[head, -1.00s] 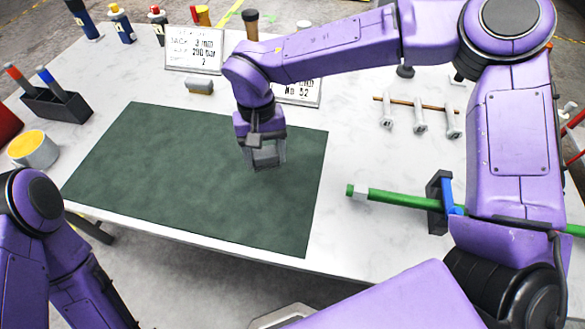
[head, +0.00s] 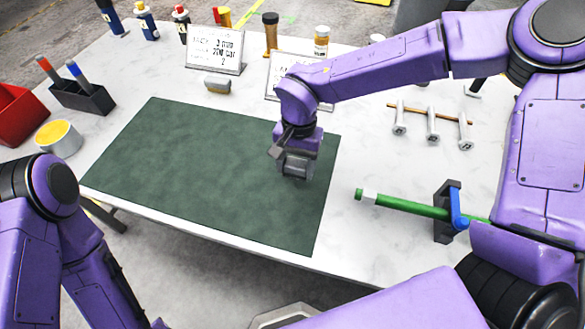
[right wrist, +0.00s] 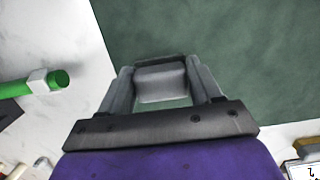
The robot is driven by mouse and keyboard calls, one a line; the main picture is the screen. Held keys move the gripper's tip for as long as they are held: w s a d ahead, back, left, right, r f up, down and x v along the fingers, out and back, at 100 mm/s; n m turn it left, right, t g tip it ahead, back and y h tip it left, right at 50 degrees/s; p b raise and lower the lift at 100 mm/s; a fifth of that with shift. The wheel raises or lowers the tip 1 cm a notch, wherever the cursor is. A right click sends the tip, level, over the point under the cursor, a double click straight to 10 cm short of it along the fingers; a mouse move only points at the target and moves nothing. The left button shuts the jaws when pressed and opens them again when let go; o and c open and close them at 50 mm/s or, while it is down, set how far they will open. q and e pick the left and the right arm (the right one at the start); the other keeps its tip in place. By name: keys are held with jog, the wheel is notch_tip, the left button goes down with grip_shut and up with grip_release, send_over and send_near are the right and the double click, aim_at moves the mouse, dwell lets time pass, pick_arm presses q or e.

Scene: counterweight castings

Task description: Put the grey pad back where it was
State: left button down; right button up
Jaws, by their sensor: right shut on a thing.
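My right gripper (head: 296,174) is over the right part of the dark green mat (head: 190,170), near the mat's right edge. In the right wrist view its two fingers (right wrist: 163,80) are closed on a grey block-like pad (right wrist: 162,84), with the green mat behind it. Whether the pad touches the mat or hangs just above it, I cannot tell. The fingers and wrist hide part of the pad in the head view. My left arm shows at the lower left, but its gripper is out of view.
A small grey-and-tan block (head: 217,84) lies behind the mat by a sign (head: 214,50). A green rod (head: 400,204) in a dark stand (head: 446,212) is right of the mat. Most of the mat is clear.

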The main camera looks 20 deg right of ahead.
aim_at(292, 181)
jog(key=f, duration=0.2)
jog(key=w+f+p, duration=0.1)
jog(key=f, duration=0.1)
jog(key=shift+w+a+f, duration=0.2)
jog(key=shift+f, duration=0.15)
jog(key=shift+f, duration=0.1)
jog(key=o, duration=1.1)
jog(key=shift+f, duration=0.1)
jog(key=r, duration=0.4)
jog(key=w+r+b, duration=0.1)
jog(key=r, duration=0.3)
jog(key=d+r, duration=0.1)
jog(key=r, duration=0.3)
jog(key=shift+w+r, duration=0.15)
jog(key=shift+w, duration=0.05)
